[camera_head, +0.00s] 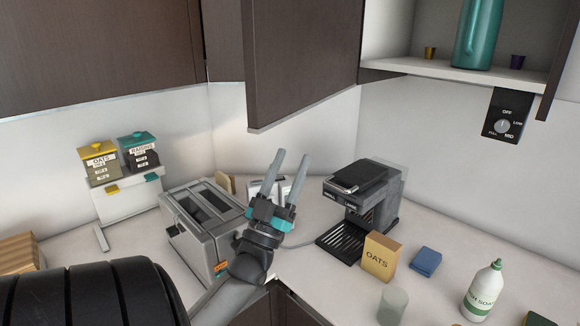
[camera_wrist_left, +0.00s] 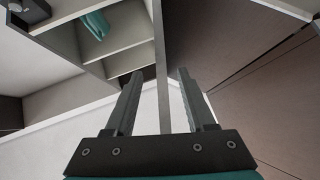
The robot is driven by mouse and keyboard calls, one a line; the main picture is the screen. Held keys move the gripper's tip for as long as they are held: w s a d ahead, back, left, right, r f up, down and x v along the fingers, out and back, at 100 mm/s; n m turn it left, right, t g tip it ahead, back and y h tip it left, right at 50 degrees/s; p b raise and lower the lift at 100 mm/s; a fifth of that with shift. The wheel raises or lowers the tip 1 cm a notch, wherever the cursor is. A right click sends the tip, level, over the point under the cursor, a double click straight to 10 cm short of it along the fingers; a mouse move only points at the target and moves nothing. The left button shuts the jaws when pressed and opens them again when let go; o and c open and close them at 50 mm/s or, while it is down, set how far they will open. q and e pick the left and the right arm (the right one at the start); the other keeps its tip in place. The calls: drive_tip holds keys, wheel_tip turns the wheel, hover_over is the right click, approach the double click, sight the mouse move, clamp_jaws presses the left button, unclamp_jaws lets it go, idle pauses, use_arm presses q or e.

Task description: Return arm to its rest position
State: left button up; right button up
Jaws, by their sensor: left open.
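My left gripper (camera_head: 290,172) is raised above the counter in the head view, between the toaster and the coffee machine. Its two grey fingers point up and are spread apart with nothing between them. The left wrist view shows the same open fingers (camera_wrist_left: 157,85), with cabinet fronts and an open shelf beyond them. The arm comes in from the lower left. My right gripper is in neither view.
A toaster (camera_head: 205,215) stands left of the gripper and a coffee machine (camera_head: 365,195) right of it. An open cabinet door (camera_head: 303,60) hangs above.

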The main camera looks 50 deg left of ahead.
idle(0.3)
use_arm(q)
drive_tip(key=w+d+f+m+g+h, duration=0.2)
drive_tip(key=w+d+f+g+h, duration=0.15)
drive_tip(key=d+f, duration=0.3)
drive_tip(key=w+d+f+m+g+h, duration=0.2)
drive_tip(key=w+d+f+g+h, duration=0.1)
drive_tip(key=d+f+h, duration=0.4)
drive_tip(key=s+d+f+m+g, duration=0.2)
drive_tip(key=s+d+f+g, duration=0.3)
drive_tip(key=d+f+g, duration=0.45)
drive_tip(key=s+d+f+g, duration=0.3)
drive_tip(key=s+f, duration=0.1)
drive_tip(key=s, duration=0.4)
drive_tip(key=s+d+f+g, duration=0.2)
drive_tip(key=s+d+f, duration=0.1)
drive_tip(key=s, duration=0.4)
wheel_tip(320, 180, down, 27)
drive_tip(key=s+g+b, duration=0.2)
drive_tip(key=b, duration=0.3)
drive_tip(key=s+a+f+b, duration=0.1)
drive_tip(key=s+f+b, duration=0.1)
drive_tip(key=s+f, duration=0.6)
drive_tip(key=s+a+f+g+b, duration=0.1)
drive_tip(key=s+f+b, duration=0.2)
drive_tip(key=s+f, duration=0.5)
wheel_tip(320, 180, down, 3)
drive_tip(key=shift+a+f+m, duration=0.15)
drive_tip(key=shift+a+m, duration=0.25)
